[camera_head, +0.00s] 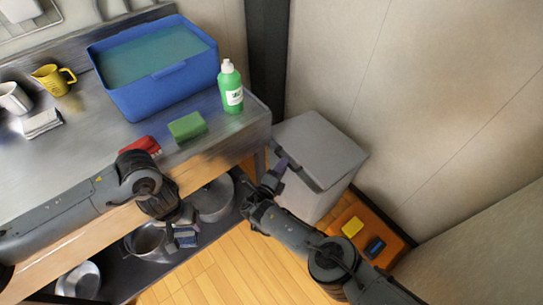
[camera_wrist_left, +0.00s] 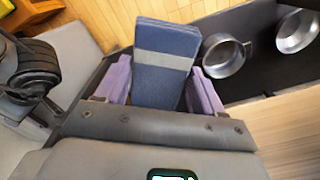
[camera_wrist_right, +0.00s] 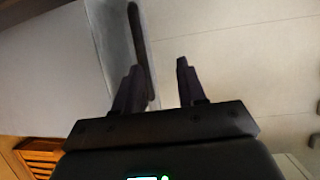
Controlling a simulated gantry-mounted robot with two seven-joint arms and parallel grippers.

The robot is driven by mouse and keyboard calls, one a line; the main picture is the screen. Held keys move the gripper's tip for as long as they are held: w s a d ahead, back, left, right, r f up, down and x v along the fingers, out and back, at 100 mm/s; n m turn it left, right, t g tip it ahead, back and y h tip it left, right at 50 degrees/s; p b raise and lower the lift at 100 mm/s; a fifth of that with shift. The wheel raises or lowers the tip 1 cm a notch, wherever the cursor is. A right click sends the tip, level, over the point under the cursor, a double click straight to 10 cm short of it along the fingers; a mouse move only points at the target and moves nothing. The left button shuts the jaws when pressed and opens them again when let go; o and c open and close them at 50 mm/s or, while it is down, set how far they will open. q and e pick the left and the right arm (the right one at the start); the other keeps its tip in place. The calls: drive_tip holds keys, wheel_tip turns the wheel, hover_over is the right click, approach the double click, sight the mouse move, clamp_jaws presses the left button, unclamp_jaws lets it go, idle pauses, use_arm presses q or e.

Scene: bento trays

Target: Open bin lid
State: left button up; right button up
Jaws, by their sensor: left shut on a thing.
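The grey bin (camera_head: 305,203) stands on the floor at the right end of the counter. Its flat lid (camera_head: 322,142) looks closed, with a dark handle strip along the front-left edge. My right gripper (camera_head: 275,174) is at that edge. In the right wrist view its fingers (camera_wrist_right: 157,88) are apart with nothing clearly between them; the dark handle (camera_wrist_right: 137,40) shows beyond the left finger. Contact cannot be told. My left gripper (camera_wrist_left: 162,88) is shut on a dark blue block with a grey band (camera_wrist_left: 163,65), held in front of the counter's lower shelf.
The counter (camera_head: 75,165) holds a blue tub (camera_head: 165,90), green bottle (camera_head: 231,88), green sponge (camera_head: 187,126), red item (camera_head: 141,146) and mugs. Pots (camera_head: 213,200) sit on the lower shelf. An orange crate (camera_head: 378,222) stands right of the bin. Walls close in behind the bin.

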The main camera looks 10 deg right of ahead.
use_arm(q)
wheel_tip(320, 180, up, 3)
drive_tip(key=shift+f+p, duration=0.1)
drive_tip(key=shift+p, duration=0.9)
drive_tip(key=shift+a+r, duration=0.1)
drive_tip(key=shift+r, duration=0.1)
use_arm(e)
drive_tip(key=v, duration=0.7)
drive_tip(key=shift+a, duration=0.15)
drive_tip(key=shift+s, duration=0.1)
use_arm(q)
drive_tip(key=shift+s, duration=0.1)
